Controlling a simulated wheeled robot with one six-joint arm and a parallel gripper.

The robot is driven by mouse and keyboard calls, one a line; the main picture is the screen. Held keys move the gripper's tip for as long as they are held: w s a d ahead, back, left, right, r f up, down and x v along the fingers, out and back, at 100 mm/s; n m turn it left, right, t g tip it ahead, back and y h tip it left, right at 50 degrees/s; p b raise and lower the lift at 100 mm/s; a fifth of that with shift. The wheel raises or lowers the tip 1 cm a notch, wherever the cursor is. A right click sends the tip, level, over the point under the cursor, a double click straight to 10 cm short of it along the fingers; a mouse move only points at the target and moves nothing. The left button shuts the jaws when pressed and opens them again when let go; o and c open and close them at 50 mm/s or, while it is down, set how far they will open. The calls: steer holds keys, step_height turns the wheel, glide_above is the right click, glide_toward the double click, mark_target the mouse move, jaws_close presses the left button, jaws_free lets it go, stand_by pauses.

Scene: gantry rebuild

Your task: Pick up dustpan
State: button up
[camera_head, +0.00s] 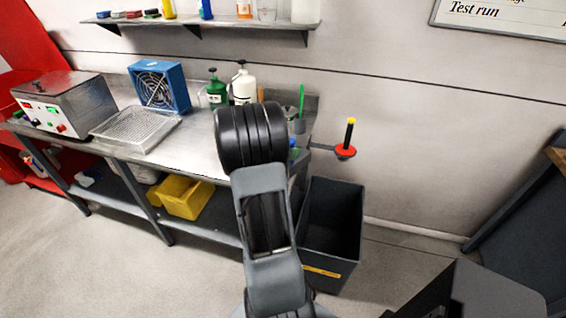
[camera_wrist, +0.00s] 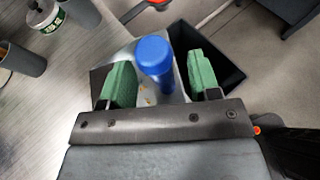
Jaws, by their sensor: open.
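In the wrist view a blue handle (camera_wrist: 153,56), which looks like the dustpan's, stands between the two green finger pads of my gripper (camera_wrist: 160,72). The pads are apart, one on each side, and a gap shows beside the handle. A grey, speckled surface below the handle may be its pan; my gripper partly hides it. In the head view only a small blue bit (camera_head: 293,152) shows beside my arm at the bench's right end.
A dark bin (camera_head: 333,222) stands on the floor at the right end of the metal bench (camera_head: 200,150). A green bottle (camera_head: 216,93), white bottle (camera_head: 243,84) and grey cup (camera_head: 298,125) stand near my gripper.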

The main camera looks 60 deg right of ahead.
steer(key=shift+s+d+f, duration=0.2)
steer(key=shift+d+f, duration=0.05)
steer(key=shift+d, duration=0.4)
steer(key=shift+r, duration=0.1)
jaws_close()
